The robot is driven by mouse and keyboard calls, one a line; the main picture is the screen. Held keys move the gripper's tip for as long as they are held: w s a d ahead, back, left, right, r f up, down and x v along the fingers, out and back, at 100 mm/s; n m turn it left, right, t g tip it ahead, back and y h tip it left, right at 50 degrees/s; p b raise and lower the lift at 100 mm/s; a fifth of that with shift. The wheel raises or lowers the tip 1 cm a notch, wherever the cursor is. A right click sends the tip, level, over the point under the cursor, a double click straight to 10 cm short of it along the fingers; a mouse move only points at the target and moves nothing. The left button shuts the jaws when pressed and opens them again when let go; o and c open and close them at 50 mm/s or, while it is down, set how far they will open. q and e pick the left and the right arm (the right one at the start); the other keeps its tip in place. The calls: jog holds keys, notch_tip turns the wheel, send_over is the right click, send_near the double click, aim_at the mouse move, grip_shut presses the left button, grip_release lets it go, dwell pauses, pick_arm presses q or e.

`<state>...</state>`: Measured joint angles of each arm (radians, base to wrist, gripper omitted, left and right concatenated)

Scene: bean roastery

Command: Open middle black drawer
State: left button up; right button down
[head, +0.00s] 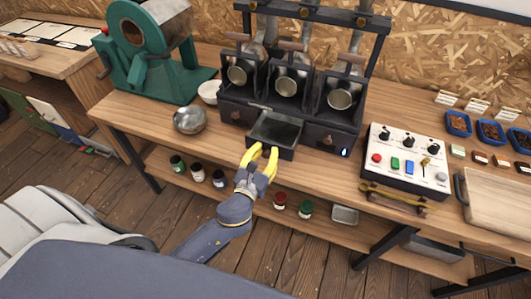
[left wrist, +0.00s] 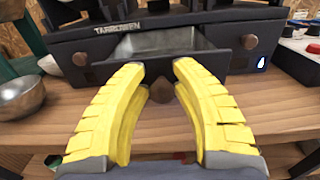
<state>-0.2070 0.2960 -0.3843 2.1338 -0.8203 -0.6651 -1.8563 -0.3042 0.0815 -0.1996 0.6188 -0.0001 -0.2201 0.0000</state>
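The middle black drawer (head: 276,131) is in the base of the black roaster below the middle drum. It stands pulled out, and its hollow inside shows from above. It also shows in the left wrist view (left wrist: 158,42), with a round brown knob (left wrist: 162,91) on its front. The fingers partly hide the drawer front and the knob. My right gripper is in neither view.
A metal bowl (head: 190,120) stands left of the drawer. A control box (head: 405,160) with buttons stands to the right. A green machine (head: 150,55) is at the back left. Small jars stand on the shelf below the wooden bench (head: 330,168).

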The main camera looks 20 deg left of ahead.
pick_arm(q)
jog(key=o, duration=0.4)
jog(key=shift+f, duration=0.15)
jog(key=shift+s, duration=0.1)
jog(key=shift+s+f, duration=0.1)
jog(key=shift+s, duration=0.05)
jog(key=s, duration=1.1)
jog(key=shift+s+d, duration=0.2)
jog(key=shift+s, duration=0.1)
